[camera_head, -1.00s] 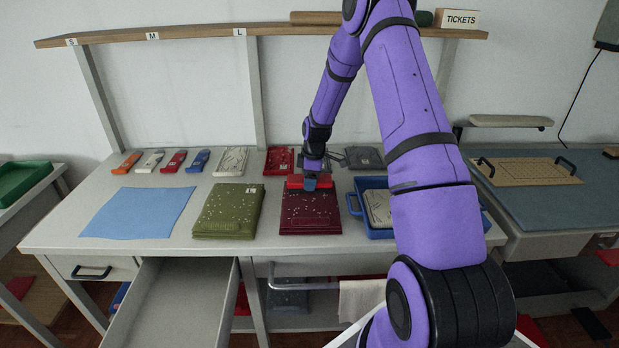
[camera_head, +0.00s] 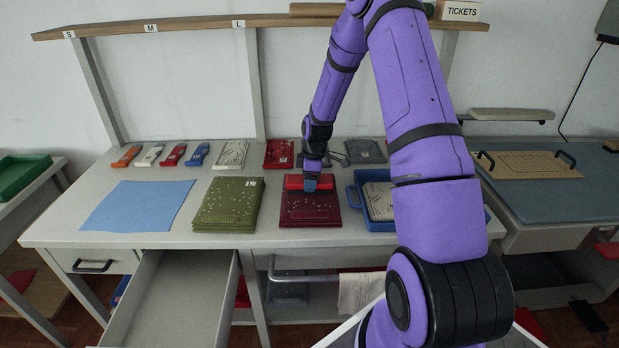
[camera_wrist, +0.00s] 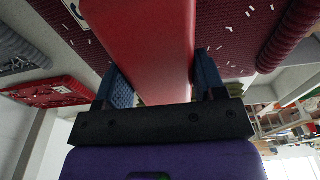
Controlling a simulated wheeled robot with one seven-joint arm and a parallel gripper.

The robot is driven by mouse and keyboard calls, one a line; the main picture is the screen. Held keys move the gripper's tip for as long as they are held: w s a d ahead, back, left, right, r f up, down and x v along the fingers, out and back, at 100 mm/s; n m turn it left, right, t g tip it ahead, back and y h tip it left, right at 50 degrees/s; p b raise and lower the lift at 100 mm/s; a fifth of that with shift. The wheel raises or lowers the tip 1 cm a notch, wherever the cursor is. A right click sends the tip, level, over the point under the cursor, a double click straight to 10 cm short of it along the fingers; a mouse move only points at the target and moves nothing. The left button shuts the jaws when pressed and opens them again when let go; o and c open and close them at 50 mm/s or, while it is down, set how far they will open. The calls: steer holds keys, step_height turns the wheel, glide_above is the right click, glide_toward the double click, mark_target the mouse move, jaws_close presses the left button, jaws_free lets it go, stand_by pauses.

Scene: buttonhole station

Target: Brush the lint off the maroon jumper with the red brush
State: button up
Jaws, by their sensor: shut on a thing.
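The maroon jumper (camera_head: 311,212) lies folded on the table, with some pale lint specks on it. In the wrist view the jumper (camera_wrist: 238,32) shows several white specks close by. My gripper (camera_head: 310,184) is shut on the red brush (camera_head: 294,182), which is at the jumper's far edge. In the wrist view the red brush (camera_wrist: 150,45) sits between the two blue fingers of my gripper (camera_wrist: 152,88). The brush appears to be at the jumper's surface; I cannot tell if its underside touches.
An olive folded jumper (camera_head: 228,205) with specks lies to the left, beside a blue cloth (camera_head: 138,206). A blue tray (camera_head: 357,201) stands close on the right. Small coloured items and folded garments line the back. A drawer (camera_head: 180,300) is open below the front edge.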

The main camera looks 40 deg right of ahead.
steer(key=shift+s+a+f, duration=0.1)
steer(key=shift+s+a, duration=0.55)
steer(key=shift+s, duration=0.3)
steer(key=shift+s+a+f, duration=0.1)
steer(key=shift+s+a, duration=0.55)
steer(key=shift+s, duration=0.3)
